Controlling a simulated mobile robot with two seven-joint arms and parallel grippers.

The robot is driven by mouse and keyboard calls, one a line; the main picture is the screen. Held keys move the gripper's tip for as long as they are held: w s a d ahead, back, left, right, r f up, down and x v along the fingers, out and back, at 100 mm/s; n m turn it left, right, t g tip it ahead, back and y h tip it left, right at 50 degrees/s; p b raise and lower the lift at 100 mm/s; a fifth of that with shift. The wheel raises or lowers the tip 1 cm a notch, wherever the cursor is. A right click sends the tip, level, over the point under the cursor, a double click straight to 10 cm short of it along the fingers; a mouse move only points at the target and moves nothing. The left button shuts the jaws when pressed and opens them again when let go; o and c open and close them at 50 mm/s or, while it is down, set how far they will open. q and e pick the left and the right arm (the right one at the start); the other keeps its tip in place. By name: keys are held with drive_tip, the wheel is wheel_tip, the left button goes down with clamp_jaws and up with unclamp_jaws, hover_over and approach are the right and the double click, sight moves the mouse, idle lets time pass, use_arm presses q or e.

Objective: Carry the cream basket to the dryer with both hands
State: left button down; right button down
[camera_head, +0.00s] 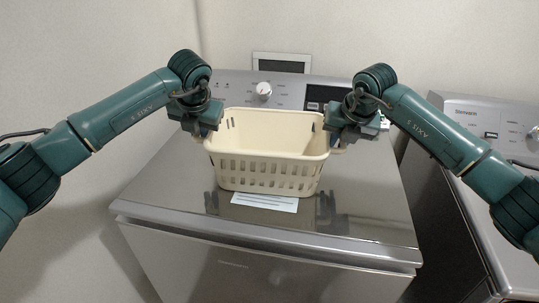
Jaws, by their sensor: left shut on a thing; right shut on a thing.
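The cream basket (266,174) is upright and looks empty, with slotted sides. It is over the shiny metal top of the middle machine (165,196); I cannot tell whether its base touches that top. My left gripper (204,134) is shut on the basket's left rim. My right gripper (338,144) is shut on its right rim. The fingertips are partly hidden by the gripper bodies. A second grey machine (477,245) stands at the right; I cannot tell from the markings which machine is the dryer.
A control panel with a knob (264,91) rises behind the basket. A pale label (265,202) lies on the metal top just in front of the basket. A small framed panel (281,63) is on the back wall. A narrow gap separates the two machines.

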use_arm(q)
drive_tip(key=shift+r, duration=0.15)
use_arm(e)
drive_tip(key=shift+r, duration=0.1)
